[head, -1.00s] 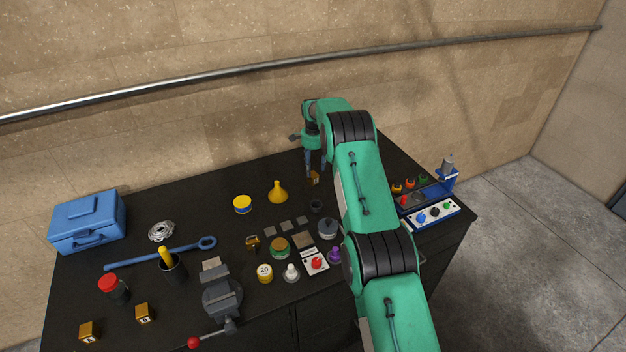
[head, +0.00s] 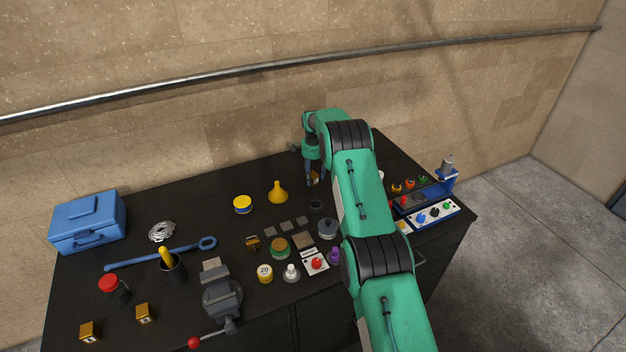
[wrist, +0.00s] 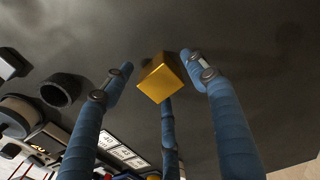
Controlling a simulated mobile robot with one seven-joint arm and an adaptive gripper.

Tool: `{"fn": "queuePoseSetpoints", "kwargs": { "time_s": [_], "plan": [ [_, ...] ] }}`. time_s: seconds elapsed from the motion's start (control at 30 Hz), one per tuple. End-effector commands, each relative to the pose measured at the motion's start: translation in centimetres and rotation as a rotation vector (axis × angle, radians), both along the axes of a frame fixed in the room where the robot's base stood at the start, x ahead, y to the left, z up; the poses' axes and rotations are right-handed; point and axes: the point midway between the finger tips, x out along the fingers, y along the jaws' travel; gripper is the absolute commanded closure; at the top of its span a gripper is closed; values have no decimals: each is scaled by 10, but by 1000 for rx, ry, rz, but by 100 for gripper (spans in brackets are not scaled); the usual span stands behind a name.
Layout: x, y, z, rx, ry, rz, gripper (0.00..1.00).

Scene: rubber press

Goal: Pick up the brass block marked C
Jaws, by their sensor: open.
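A brass block (head: 315,178) stands on the black bench top near its back edge. In the wrist view the brass block (wrist: 161,79) sits between my gripper's blue fingers, with a gap to the fingers on both sides. No letter can be read on it from these views. My gripper (head: 314,180) is open and lowered around this block, pointing down. Its fingers also show in the wrist view (wrist: 160,85). Other brass blocks stand at the front left (head: 90,331), (head: 143,313) and in the middle (head: 253,243); their marks are too small to read surely.
A yellow funnel (head: 278,193) and a yellow tin (head: 243,204) stand left of my gripper. A dark ring-shaped cup (head: 316,206) is close in front. A blue control panel (head: 432,213) stands at the right. The back strip left of my gripper is clear.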

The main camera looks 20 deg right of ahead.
Motion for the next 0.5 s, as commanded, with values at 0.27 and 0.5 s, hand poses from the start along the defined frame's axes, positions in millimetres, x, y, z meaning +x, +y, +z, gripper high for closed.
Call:
{"fn": "queuePoseSetpoints", "kwargs": {
  "time_s": [0.27,0.5],
  "plan": [
    [1,0,-5,0,-3,0,42],
    [1,0,-5,-1,-2,0,42]
  ]
}}
